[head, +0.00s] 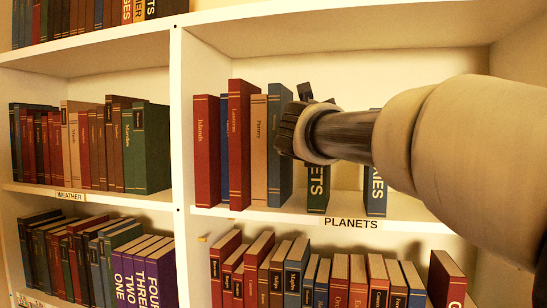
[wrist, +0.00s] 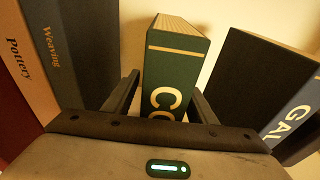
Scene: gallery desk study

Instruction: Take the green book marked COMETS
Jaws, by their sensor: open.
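The green book (wrist: 178,75) stands upright in the wrist view, its spine facing me, with a gold band and large cream letters starting "CO". In the head view the green book (head: 318,192) shows only its lower spine, with letters ending "ETS"; my arm hides its upper part. My gripper (wrist: 166,92) is open, with one finger on each side of the book. I cannot tell whether either finger touches it. In the head view my gripper (head: 303,115) is at the shelf front, its fingertips mostly hidden.
The book stands on the shelf labelled PLANETS (head: 351,223). A blue book (head: 376,195), lettered GAL in the wrist view (wrist: 298,118), stands to its right across a gap. The blue Weaving book (wrist: 80,50) and tan Pottery book (wrist: 25,65) stand to its left.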

